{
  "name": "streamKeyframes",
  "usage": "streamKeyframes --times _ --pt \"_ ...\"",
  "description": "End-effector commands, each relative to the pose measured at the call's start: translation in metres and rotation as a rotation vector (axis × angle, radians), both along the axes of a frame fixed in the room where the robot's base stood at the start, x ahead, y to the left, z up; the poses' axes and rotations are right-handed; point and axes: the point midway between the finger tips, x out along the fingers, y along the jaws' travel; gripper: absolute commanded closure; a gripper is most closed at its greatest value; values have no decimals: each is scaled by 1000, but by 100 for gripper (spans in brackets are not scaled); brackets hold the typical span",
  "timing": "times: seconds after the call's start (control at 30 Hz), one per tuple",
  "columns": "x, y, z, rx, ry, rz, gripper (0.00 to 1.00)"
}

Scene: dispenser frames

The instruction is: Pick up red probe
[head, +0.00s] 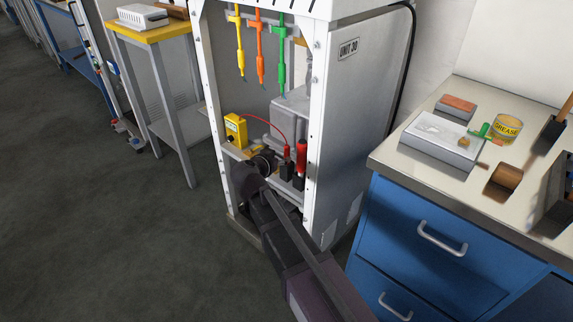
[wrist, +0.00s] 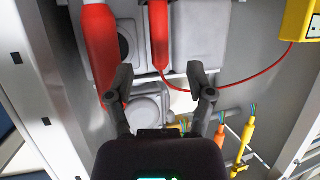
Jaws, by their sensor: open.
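The red probe (head: 287,152) stands upright in a dark holder inside the white dispenser frame, with a thin red cable running from its top to a yellow box. In the wrist view the red probe (wrist: 159,35) is at the top centre, its cable end pointing toward my gripper. My gripper (wrist: 160,73) is open and empty. Its two dark fingers are spread to the left and right of the line of the probe, with the cable passing between them. No finger visibly touches the probe. In the head view my arm partly blocks the lower frame.
A thicker red tool (head: 302,158) stands close to the right of the probe; it shows near the left finger in the wrist view (wrist: 98,45). The yellow box (head: 235,130) is on the left. Yellow, orange (head: 260,52) and green tools hang above. The white frame post (head: 318,110) stands at right.

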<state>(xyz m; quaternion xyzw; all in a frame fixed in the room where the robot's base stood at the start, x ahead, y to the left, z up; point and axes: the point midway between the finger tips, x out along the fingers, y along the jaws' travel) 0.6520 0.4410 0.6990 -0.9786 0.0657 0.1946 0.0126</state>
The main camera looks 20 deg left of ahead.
Motion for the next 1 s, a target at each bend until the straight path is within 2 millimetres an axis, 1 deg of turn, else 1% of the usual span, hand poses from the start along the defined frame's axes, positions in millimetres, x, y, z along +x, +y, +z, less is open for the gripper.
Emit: streamKeyframes --times 0.03,0.13,0.57,0.67,1.0 --pt "5 0 -3 1 0 -1 31" --pt "9 -1 -4 1 0 1 31" --pt "11 -1 -5 0 0 1 31" --pt "17 -1 -8 1 0 1 31" --pt "50 -5 -23 1 1 2 31"
